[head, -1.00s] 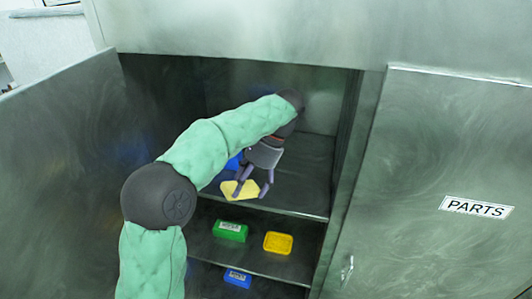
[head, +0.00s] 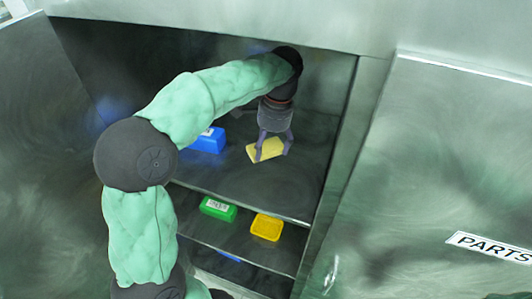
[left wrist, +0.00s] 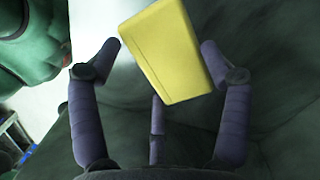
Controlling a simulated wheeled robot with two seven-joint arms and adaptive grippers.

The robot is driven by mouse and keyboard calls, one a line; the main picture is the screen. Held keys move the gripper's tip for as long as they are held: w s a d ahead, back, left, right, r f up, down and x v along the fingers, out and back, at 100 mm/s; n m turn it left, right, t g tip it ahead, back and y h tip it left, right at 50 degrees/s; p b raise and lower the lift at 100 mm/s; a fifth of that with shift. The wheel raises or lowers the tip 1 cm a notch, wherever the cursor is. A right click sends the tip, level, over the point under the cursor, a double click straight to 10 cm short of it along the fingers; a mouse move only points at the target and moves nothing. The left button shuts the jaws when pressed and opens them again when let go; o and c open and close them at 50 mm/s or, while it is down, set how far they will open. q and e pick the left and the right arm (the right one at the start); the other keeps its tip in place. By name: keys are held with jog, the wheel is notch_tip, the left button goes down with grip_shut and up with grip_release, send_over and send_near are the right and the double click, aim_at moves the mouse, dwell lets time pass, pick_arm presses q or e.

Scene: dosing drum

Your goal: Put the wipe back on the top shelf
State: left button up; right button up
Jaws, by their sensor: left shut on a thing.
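The wipe (head: 262,151) is a flat, pale yellow block in the head view, inside the open cabinet at the height of the top shelf (head: 285,188). My left gripper (head: 271,146) reaches in from above and is shut on the wipe. In the left wrist view, the wipe (left wrist: 167,50) sits tilted between the purple fingers of the gripper (left wrist: 160,60). I cannot tell whether the wipe touches the shelf or hangs just above it. My right gripper is not in view.
A blue box (head: 209,141) stands on the top shelf, left of the wipe. A green box (head: 218,209) and a yellow box (head: 267,227) are on the shelf below, with a partly hidden blue item lower. The top shelf's front and right are clear. A PARTS door (head: 430,170) is at right.

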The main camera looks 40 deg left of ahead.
aim_at(270, 149)
pick_arm(q)
notch_tip(270, 149, down, 2)
jog(key=shift+w, duration=0.15)
jog(key=shift+f, duration=0.55)
notch_tip(270, 149, down, 3)
jog(key=shift+r+b, duration=0.15)
jog(key=shift+b, duration=0.15)
jog(key=o, duration=1)
jog(key=r, duration=0.4)
jog(key=w+r+p, duration=0.1)
jog(key=r, duration=0.7)
jog(key=shift+w+d+p, duration=0.25)
jog(key=shift+d+p, duration=0.1)
jog(key=shift+d, duration=0.05)
